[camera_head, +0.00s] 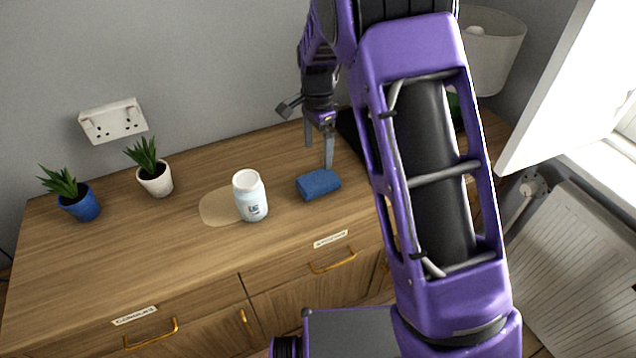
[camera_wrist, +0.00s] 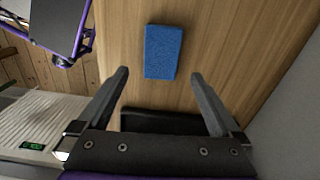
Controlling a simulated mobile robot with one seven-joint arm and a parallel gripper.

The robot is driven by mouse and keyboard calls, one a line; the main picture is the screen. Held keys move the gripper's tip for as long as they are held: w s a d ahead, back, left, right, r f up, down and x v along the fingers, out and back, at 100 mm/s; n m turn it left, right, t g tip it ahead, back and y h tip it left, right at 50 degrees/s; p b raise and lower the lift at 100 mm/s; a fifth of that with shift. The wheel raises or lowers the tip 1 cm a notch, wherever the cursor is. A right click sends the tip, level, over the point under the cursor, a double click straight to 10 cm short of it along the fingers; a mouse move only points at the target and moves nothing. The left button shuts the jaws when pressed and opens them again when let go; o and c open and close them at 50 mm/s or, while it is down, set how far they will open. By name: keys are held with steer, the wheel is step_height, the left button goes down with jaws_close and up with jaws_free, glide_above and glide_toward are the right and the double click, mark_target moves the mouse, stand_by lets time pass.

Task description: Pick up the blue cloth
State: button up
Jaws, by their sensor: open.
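The blue cloth (camera_head: 318,184) is a small folded block lying on the wooden top of the cabinet, right of the white jar. In the wrist view the cloth (camera_wrist: 162,52) lies flat on the wood, beyond the fingertips and roughly centred between them. My gripper (camera_head: 319,155) is above and just behind the cloth, with its fingers pointing down. In the wrist view my gripper (camera_wrist: 159,72) is open, with nothing between its two fingers. The cloth is fully in view and apart from the fingers in the wrist view.
A white jar (camera_head: 250,196) stands beside a pale round patch (camera_head: 219,207). A white-potted plant (camera_head: 154,174) and a blue-potted plant (camera_head: 78,200) stand at the left. A dark object (camera_wrist: 160,121) lies near the fingers. The cabinet's front left top (camera_head: 100,270) is clear.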

mark_target(318, 179)
steer(key=f, duration=0.9)
steer(key=shift+w+d+f, duration=0.1)
steer(key=shift+w+f, duration=0.15)
steer(key=shift+f, duration=0.05)
steer(key=c, duration=1.2)
